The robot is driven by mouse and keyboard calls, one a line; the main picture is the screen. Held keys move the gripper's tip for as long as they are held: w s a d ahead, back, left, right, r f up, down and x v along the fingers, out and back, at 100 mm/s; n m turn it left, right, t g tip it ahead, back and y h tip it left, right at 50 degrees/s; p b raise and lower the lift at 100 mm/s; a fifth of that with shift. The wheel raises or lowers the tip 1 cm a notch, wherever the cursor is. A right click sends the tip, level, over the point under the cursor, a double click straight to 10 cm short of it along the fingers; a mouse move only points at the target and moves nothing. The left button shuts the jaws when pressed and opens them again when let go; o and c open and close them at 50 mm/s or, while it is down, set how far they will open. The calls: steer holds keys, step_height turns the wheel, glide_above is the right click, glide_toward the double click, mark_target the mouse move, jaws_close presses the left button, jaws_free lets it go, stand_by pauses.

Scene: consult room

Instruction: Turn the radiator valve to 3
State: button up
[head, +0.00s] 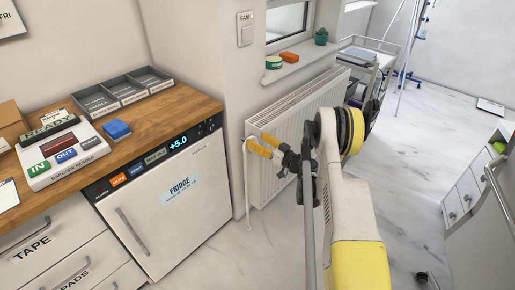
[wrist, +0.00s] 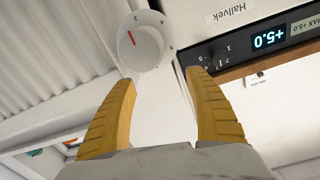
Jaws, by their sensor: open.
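The radiator valve is a round white knob (wrist: 142,48) with a red pointer line and small numbers around it. The pointer slants up and left in the wrist view; I cannot tell for sure which number it meets. My gripper (wrist: 163,78) is open and empty, its two yellow fingers apart. The knob lies just beyond the fingertips, nearer the left finger, and is not between them. In the head view my gripper (head: 260,146) is at the near end of the white radiator (head: 292,122), and its fingers mostly hide the knob.
A fridge (head: 160,225) with a lit control strip stands left of the radiator under a wooden counter (head: 190,100). A window sill (head: 300,66) with small objects is above the radiator. A grey trolley (head: 365,62) stands behind. Open floor (head: 415,130) lies to the right.

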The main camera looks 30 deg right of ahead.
step_height(320, 180, up, 5)
steer(key=shift+r, duration=0.15)
stand_by(0.4)
step_height(320, 180, up, 18)
steer(key=w+m+t+h, duration=0.2)
steer(key=h, duration=0.2)
steer(key=s+a+r+m+g+h, duration=0.2)
steer(key=s+r+m+h, duration=0.3)
steer(key=r, duration=0.7)
steer(key=s+a+f+n+g+y, duration=0.1)
steer(key=s+a+f+n+g, duration=0.1)
steer(key=s+a, duration=0.4)
steer(key=s+a+f+n+g+y, duration=0.1)
steer(key=s+a+f+g, duration=0.3)
steer(key=s, duration=1.3)
steer(key=s+a+f+n+g+y, duration=0.1)
steer(key=s+a+f+g, duration=0.3)
steer(key=s+a+f, duration=0.4)
steer(key=s+a+n, duration=0.1)
steer(key=s, duration=0.3)
steer(key=shift+s+a+n, duration=0.2)
steer(key=shift+a+n, duration=0.1)
steer(key=shift+a, duration=0.1)
